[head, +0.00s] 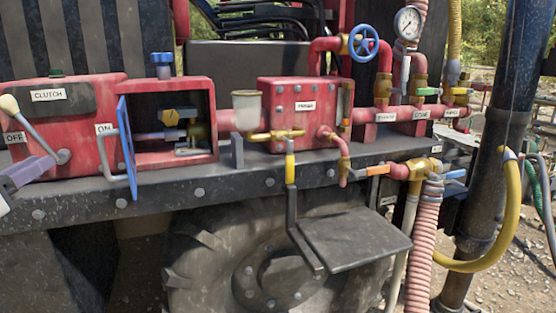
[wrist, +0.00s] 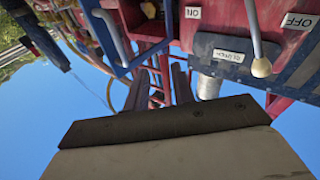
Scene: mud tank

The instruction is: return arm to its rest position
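My gripper (head: 32,172) shows at the left edge of the head view, in front of the red clutch box (head: 105,100) and below its lever. In the wrist view, which looks upside down, its two dark fingers (wrist: 160,88) stand apart with a gap between them and nothing held. The clutch lever's cream knob (head: 9,104) is up by the OFF label (head: 14,137) and apart from the fingers; it also shows in the wrist view (wrist: 261,67). Most of my arm is out of the head view.
A blue door (head: 126,147) with a grey handle (head: 110,165) stands open, jutting out near my gripper. A dark ledge (head: 90,196) runs below the boxes. Red pipes, valves and a gauge (head: 407,23) are further right. A large tyre (head: 215,260) is below.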

